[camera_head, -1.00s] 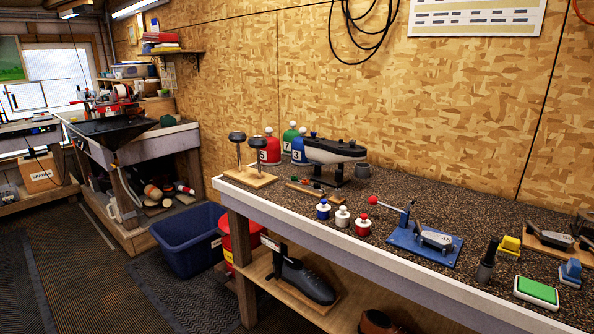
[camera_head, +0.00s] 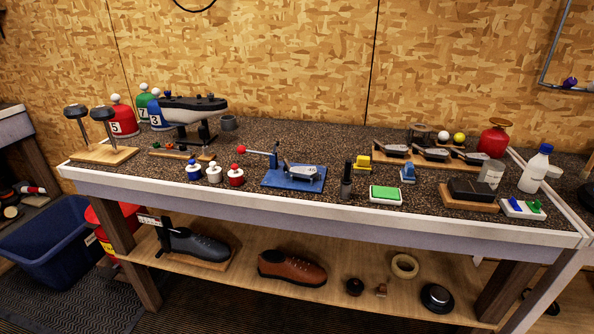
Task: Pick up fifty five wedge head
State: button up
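Several dark wedge heads lie in a row on a wooden board at the right of the bench: a left one (camera_head: 394,150), a middle one (camera_head: 431,154) and a right one (camera_head: 467,157). Another metal club head (camera_head: 301,172) sits on a blue clamp fixture (camera_head: 280,183) near the middle of the bench. The numbers on the heads are too small to read, so I cannot tell which is the fifty five. My gripper is not in view.
The speckled bench (camera_head: 340,140) has a white front edge. In front of the board stand a blue block (camera_head: 408,174), a yellow block (camera_head: 363,161) and a green pad (camera_head: 386,194). A red flask (camera_head: 494,139) and white bottle (camera_head: 535,169) stand right. Shoes lie on the shelf below.

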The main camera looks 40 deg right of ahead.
aim_at(442, 153)
jog(key=z, duration=1.35)
